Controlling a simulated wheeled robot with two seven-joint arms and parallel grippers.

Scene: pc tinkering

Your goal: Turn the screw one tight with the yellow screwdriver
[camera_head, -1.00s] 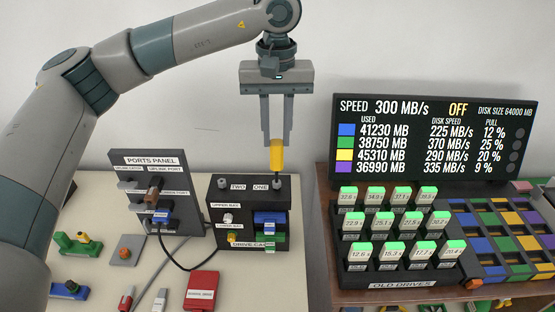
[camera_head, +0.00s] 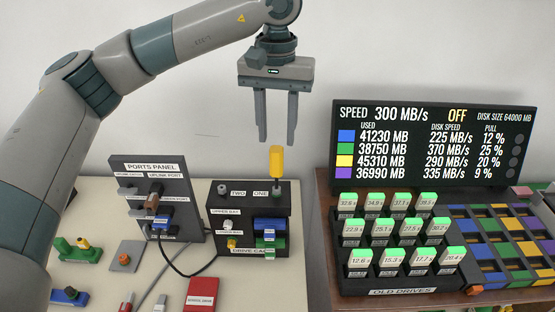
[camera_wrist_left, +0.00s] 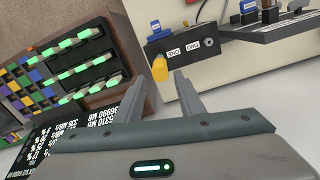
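The yellow screwdriver (camera_head: 276,162) stands upright on the top of the black drive cage (camera_head: 221,203), its tip at the spot beside the label ONE. It also shows in the left wrist view (camera_wrist_left: 160,69). A second screw (camera_head: 223,189) sits by the label TWO. In the left wrist view the handle lies beyond the fingertips. My right gripper is not in view.
The ports panel (camera_head: 140,172) with a cable stands left of the cage. A red drive (camera_head: 201,294) and several small parts lie on the pale table. At right are the old drives rack (camera_head: 405,291), a coloured grid and the display screen (camera_head: 435,190).

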